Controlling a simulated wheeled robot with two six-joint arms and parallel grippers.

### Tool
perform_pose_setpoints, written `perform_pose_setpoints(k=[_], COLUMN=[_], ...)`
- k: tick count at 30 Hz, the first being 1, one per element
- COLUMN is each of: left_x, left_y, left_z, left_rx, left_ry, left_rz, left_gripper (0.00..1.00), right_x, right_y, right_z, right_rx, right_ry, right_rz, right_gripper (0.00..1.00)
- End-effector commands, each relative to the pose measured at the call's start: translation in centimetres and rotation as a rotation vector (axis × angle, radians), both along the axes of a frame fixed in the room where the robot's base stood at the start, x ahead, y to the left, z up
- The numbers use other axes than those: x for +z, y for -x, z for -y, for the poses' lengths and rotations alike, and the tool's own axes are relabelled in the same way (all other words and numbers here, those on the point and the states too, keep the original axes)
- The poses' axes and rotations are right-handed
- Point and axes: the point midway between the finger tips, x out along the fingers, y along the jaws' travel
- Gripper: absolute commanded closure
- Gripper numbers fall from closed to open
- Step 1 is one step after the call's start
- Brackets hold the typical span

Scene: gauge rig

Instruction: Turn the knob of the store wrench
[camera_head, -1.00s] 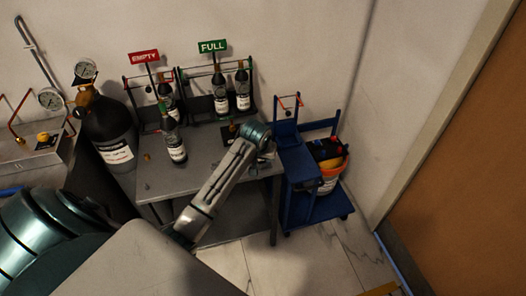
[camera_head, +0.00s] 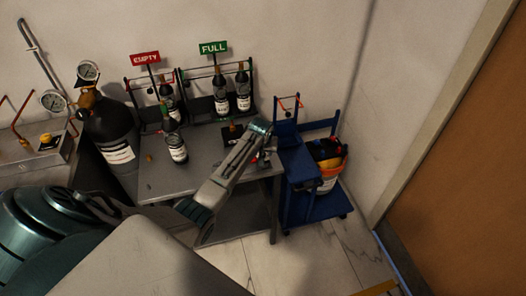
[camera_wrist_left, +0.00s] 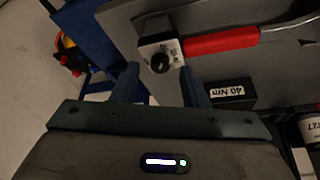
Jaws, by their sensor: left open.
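The store wrench (camera_wrist_left: 222,41) lies on the grey table top in the left wrist view, with a red handle, a metal shaft to the right and a pale block at its left end. Its dark round knob (camera_wrist_left: 160,63) sits on that block. My left gripper (camera_wrist_left: 161,80) is open, its two fingers on either side of the knob's near side; I cannot tell if they touch it. In the head view my left gripper (camera_head: 265,146) is over the table's right end, and my own arm hides most of the wrench. My right gripper is in neither view.
A black block labelled 40 Nm (camera_wrist_left: 230,92) lies close to the right finger. A blue cart (camera_head: 301,180) stands at the table's right. Bottles stand on the table (camera_head: 205,160) near the EMPTY (camera_head: 145,58) and FULL (camera_head: 213,48) signs. A large dark cylinder (camera_head: 112,135) stands at left.

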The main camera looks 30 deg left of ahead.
Motion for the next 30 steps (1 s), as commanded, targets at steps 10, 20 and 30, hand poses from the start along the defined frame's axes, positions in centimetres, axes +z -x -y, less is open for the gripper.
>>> perform_pose_setpoints(k=[10, 20, 30], left_x=[-1.05, -1.01, -0.94], left_y=[-0.30, -0.30, -0.28], left_z=[-0.14, -0.14, -0.23], left_rx=[-0.001, -0.001, -0.036], left_ry=[0.000, 0.000, -0.001], left_rz=[-0.001, 0.000, 0.000], left_gripper=[0.60, 1.00, 1.00], right_x=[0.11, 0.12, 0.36], right_y=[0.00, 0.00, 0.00], right_z=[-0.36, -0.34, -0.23], right_rx=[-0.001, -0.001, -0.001], right_ry=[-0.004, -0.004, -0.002], right_rz=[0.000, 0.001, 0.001], right_gripper=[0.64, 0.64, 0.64])
